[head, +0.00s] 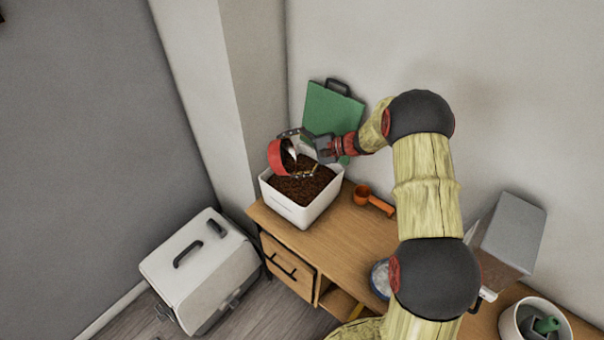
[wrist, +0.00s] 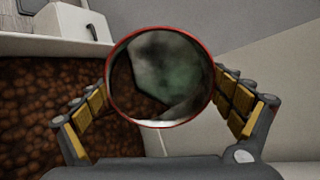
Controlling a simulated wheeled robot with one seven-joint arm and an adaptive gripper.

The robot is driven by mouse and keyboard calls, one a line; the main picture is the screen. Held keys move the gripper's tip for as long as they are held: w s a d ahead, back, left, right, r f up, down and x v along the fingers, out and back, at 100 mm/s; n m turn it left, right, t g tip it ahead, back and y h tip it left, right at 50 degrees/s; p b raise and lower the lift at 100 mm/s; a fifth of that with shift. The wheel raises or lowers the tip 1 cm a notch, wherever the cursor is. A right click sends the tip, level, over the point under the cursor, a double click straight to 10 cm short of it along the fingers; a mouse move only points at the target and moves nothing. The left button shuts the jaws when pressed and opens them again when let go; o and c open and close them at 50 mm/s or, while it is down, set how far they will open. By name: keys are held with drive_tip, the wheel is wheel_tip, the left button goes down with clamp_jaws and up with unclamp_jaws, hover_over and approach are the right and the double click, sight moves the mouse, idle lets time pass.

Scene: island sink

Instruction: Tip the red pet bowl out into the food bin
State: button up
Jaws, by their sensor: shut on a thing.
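The red pet bowl (head: 276,157) is tilted on its side above the food bin in the head view. My gripper (head: 302,157) is shut on it. The wrist view shows its red rim and shiny metal inside (wrist: 160,80) between my fingers; I see no food in it. The food bin (head: 292,212) is a white open box on the wooden counter, filled with brown kibble. The kibble also shows at the left of the wrist view (wrist: 40,110). The bowl's underside is partly hidden.
An orange scoop (head: 372,200) lies right of the bin. A green board (head: 332,112) leans on the wall behind. A blue-rimmed bowl (head: 380,280), a grey container (head: 510,232) and a white bucket (head: 512,322) stand farther right. A white case (head: 198,262) stands on the floor.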

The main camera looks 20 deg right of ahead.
drive_tip(key=shift+s+d+y+b, duration=0.1)
drive_tip(key=shift+d+y+b, duration=0.15)
drive_tip(key=shift+y+b, duration=0.2)
drive_tip(key=shift+s+d+r+t+y+b, duration=0.1)
drive_tip(key=shift+s+d+t+y+b, duration=0.25)
drive_tip(key=shift+b, duration=0.4)
drive_tip(key=shift+s+d+r+t+y+b, duration=0.15)
drive_tip(key=shift+d+y+b, duration=0.15)
drive_tip(key=shift+d+b, duration=0.35)
drive_tip(key=shift+d+t+y+b, duration=0.3)
drive_tip(key=shift+y+b, duration=0.5)
drive_tip(key=shift+b, duration=0.65)
drive_tip(key=shift+s+d+r, duration=0.1)
drive_tip(key=shift+r, duration=0.3)
drive_tip(key=shift+s+d+r+t+y+b, duration=0.1)
drive_tip(key=shift+d+r+t+y+b, duration=0.15)
drive_tip(key=shift+r+y, duration=0.45)
drive_tip(key=shift+s+d+r+t+y+b, duration=0.1)
drive_tip(key=shift+s+d+r+t+y, duration=0.2)
drive_tip(key=shift+r, duration=0.75)
drive_tip(key=shift+w+d+r+t+y+b, duration=0.15)
drive_tip(key=shift+d+r+y+b, duration=0.1)
drive_tip(key=shift+r+y, duration=0.5)
drive_tip(key=shift+s+d+r+t+y+b, duration=0.25)
drive_tip(key=shift+d+r+y+b, duration=0.1)
drive_tip(key=shift+r+y, duration=0.15)
drive_tip(key=shift+s+d+r+t+y+b, duration=0.1)
drive_tip(key=shift+d+r+t+y+b, duration=0.15)
drive_tip(key=shift+r+y+b, duration=0.15)
idle(0.9)
